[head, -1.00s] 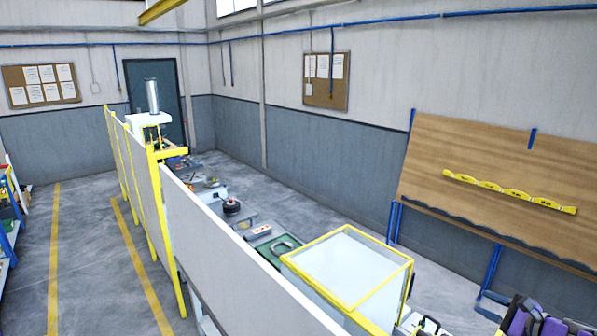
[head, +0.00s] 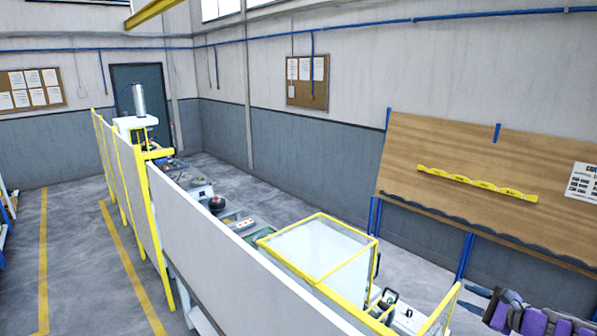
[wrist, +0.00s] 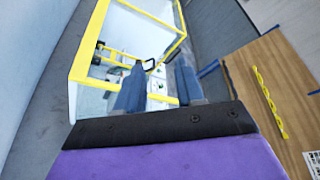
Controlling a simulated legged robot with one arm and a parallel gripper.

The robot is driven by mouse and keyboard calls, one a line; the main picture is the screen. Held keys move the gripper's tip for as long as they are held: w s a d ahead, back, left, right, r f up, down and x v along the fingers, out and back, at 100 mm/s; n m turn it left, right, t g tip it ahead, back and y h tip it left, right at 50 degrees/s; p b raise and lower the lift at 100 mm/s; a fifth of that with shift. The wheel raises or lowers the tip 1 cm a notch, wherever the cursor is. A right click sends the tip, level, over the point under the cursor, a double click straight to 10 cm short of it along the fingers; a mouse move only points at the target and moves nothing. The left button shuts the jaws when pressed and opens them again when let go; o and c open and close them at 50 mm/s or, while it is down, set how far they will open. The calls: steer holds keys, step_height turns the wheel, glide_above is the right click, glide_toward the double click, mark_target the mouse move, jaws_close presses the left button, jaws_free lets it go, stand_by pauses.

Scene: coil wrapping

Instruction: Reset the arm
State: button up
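My gripper (wrist: 160,88) shows in the wrist view as two blue-grey fingers standing apart above a dark and purple wrist body. The gap between the fingers shows no held object, so it is open and empty. Beyond the fingers in the wrist view is a yellow-framed enclosure (wrist: 140,10) with clear panels and machine parts inside.
A long white fence with yellow posts (head: 205,235) runs beside the line of machines. The yellow-framed enclosure (head: 318,247) stands at its near end. A leaning brown board (head: 470,150) is at the right wall. Open floor (head: 80,270) lies left of the fence.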

steer(key=w+a+r+n+g+y, duration=0.2)
steer(key=a+r+n, duration=0.15)
steer(key=a, duration=0.65)
steer(key=s+a+r+n+g, duration=0.2)
steer(key=s+a+n, duration=0.1)
steer(key=a, duration=0.5)
steer(key=s+a+r+n+g+y, duration=0.1)
steer(key=s+a+r+n+g, duration=0.1)
steer(key=a, duration=0.6)
steer(key=s+a+r+n+g+y, duration=0.1)
steer(key=s+a+r+n+g, duration=0.1)
steer(key=a, duration=0.6)
steer(key=shift+s+a+n+g, duration=0.25)
steer(key=shift+s+n+g, duration=0.35)
steer(key=shift+s+n, duration=0.55)
steer(key=s+a+f+n+g+h, duration=0.2)
steer(key=s+a+n+g+h, duration=0.15)
steer(key=s, duration=0.65)
steer(key=s+a+f+n+g+h, duration=0.2)
steer(key=s+a+n, duration=0.2)
steer(key=s, duration=0.7)
steer(key=s+d+f+n+h, duration=0.25)
steer(key=s+d+h, duration=0.3)
steer(key=s, duration=0.55)
step_height(320, 180, down, 28)
steer(key=y+b, duration=0.1)
steer(key=b, duration=2.6)
steer(key=shift+w+d+r+b, duration=0.15)
steer(key=shift+d+r+b, duration=0.15)
steer(key=shift+b, duration=0.1)
